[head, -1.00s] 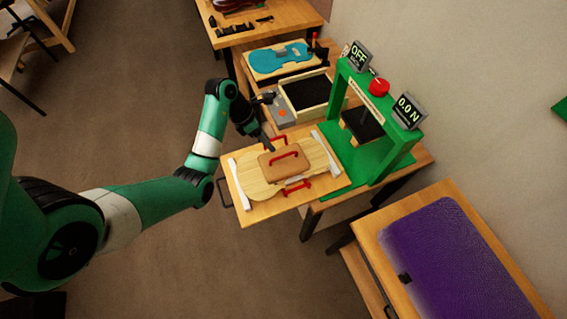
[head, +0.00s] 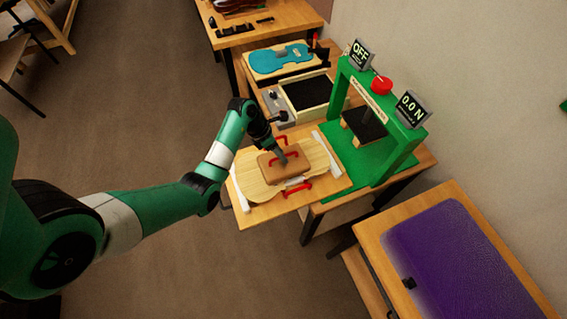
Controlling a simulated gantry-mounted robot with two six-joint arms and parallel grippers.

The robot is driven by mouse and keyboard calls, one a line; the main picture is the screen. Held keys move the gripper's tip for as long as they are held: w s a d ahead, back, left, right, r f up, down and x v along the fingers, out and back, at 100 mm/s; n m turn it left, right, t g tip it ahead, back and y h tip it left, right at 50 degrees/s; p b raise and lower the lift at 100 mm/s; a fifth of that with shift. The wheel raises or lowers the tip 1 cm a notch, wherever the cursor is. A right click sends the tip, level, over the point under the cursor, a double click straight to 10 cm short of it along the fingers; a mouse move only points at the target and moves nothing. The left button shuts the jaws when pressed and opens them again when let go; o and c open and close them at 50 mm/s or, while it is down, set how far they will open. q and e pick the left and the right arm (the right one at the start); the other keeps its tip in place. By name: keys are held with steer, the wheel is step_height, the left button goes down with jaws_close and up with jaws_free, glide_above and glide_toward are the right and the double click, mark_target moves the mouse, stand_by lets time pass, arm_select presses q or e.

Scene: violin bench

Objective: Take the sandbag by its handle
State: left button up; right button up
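The sandbag rests on the plate. My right gripper is not in view.
A green press (head: 403,150) with a red button and displays reading OFF and 0.0 N stands to the right. Behind are a dark-filled tray (head: 308,91) and a blue violin-shaped piece (head: 281,57). A table with a purple mat (head: 450,250) is at lower right.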

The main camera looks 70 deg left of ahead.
arm_select(q)
jaws_close()
steer(key=shift+r, duration=0.1)
stand_by(1.1)
